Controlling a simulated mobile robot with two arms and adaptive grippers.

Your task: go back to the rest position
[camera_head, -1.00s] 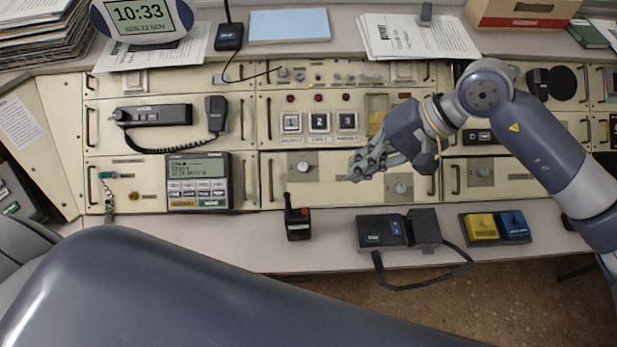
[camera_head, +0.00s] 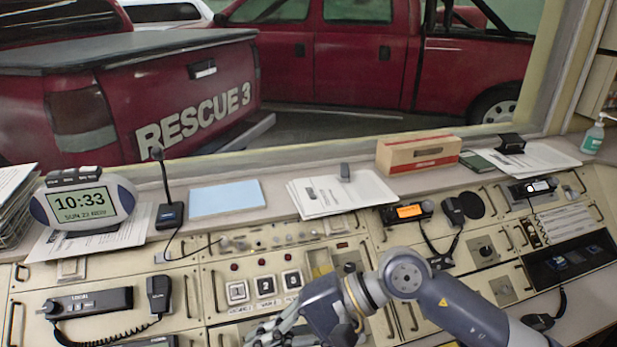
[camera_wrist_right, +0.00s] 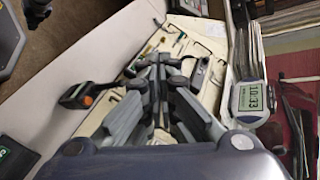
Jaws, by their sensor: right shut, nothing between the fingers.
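My right arm comes in from the lower right in the head view. My right gripper (camera_head: 274,334) is in front of the console panel (camera_head: 222,262), below the row of white numbered buttons (camera_head: 265,286). Its fingers run to the lower edge of the picture. In the right wrist view the gripper (camera_wrist_right: 158,66) has its fingers together with nothing between them. The console and a black handheld device with an orange part (camera_wrist_right: 85,97) lie beyond the fingers. My left gripper is not in view.
A clock (camera_head: 83,204), a desk microphone (camera_head: 169,214), a blue sheet (camera_head: 226,198), papers (camera_head: 340,192) and a cardboard box (camera_head: 418,153) stand on the ledge. A handset (camera_head: 158,293) hangs at the left. Red trucks (camera_head: 130,95) show behind the window.

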